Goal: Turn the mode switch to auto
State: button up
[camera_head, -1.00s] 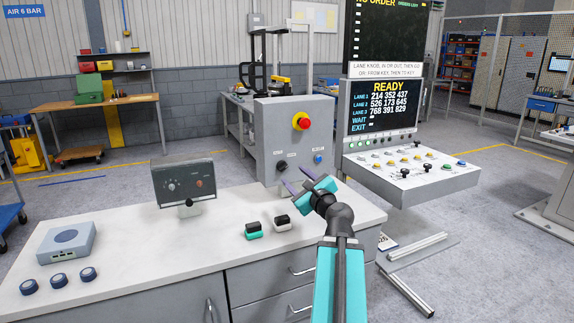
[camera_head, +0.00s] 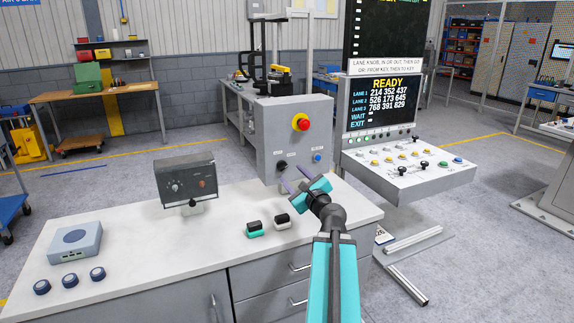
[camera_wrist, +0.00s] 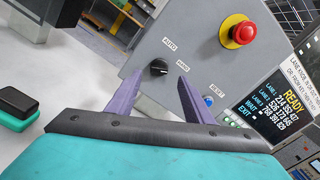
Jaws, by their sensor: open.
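The mode switch (camera_wrist: 158,67) is a black rotary knob on a grey control box (camera_head: 296,118). In the wrist view it has an AUTO label at its upper left and a label that seems to read HAND at its right. In the head view the knob (camera_head: 282,166) is small, so I cannot tell its exact setting. My gripper (camera_wrist: 155,90) is open and empty. Its two purple fingers point toward the box face, with the knob showing between and beyond their tips. In the head view my gripper (camera_head: 293,175) is just in front of the box's lower part.
A red emergency button with a yellow collar (camera_wrist: 240,32) and a blue RESET button (camera_wrist: 208,100) share the box face. A black and teal block (camera_head: 254,229) and a black and white block (camera_head: 282,221) stand on the white bench (camera_head: 150,250). A sloped button console (camera_head: 410,165) is at right.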

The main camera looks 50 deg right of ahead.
aim_at(284, 167)
jog(key=shift+w+d+r+p, duration=0.1)
jog(key=shift+w+d+p, duration=0.15)
jog(key=shift+w+p, duration=0.75)
jog(key=shift+p+x, duration=0.85)
jog(key=shift+x, duration=1.65)
jog(key=shift+s+d, duration=0.1)
jog(key=shift+c, duration=0.4)
